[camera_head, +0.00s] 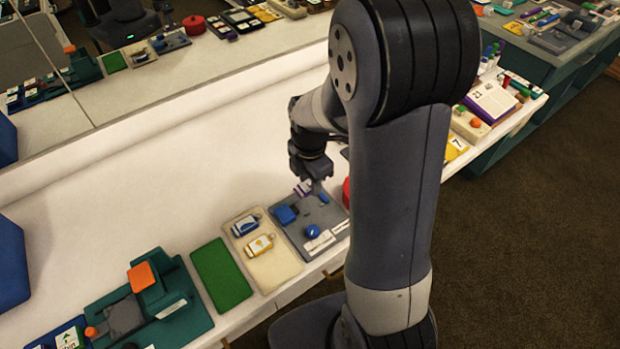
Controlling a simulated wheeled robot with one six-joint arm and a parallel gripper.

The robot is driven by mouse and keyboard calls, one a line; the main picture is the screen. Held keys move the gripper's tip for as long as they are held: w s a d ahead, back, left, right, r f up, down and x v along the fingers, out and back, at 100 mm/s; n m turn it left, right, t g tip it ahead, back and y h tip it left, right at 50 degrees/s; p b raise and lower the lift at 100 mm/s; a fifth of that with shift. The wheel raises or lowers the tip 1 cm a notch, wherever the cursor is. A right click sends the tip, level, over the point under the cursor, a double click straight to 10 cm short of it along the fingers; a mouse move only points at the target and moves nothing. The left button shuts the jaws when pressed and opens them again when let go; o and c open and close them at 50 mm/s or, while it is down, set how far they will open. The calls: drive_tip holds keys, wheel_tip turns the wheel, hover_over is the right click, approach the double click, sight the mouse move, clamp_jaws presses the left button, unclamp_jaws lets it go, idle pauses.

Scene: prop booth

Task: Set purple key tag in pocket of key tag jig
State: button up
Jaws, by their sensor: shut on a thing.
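My gripper (314,184) points down over the back edge of a grey board with blue parts (285,232). It is shut on the purple key tag (303,187), which shows as a small purple and white piece at the fingertips. The tag is partly hidden by the fingers, and I cannot tell whether it touches the board. The board carries a blue block (285,214), a round blue knob (312,231) and white labels. It may be the key tag jig, but its pocket cannot be made out.
A beige tray (280,270) left of the board holds a blue tag (246,225) and a yellow tag (260,244). Farther left are a green mat (221,274) and a teal fixture (185,322). A red round thing (346,192) stands right, partly behind my arm. The white counter behind is clear.

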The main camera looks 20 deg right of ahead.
sight(310, 202)
drive_tip(key=shift+f+b, duration=2.2)
drive_tip(key=shift+f, duration=0.8)
drive_tip(key=o, duration=1)
drive_tip(key=shift+o, duration=0.2)
wheel_tip(310, 202, up, 11)
drive_tip(key=shift+f+p, duration=0.1)
drive_tip(key=shift+p, duration=0.3)
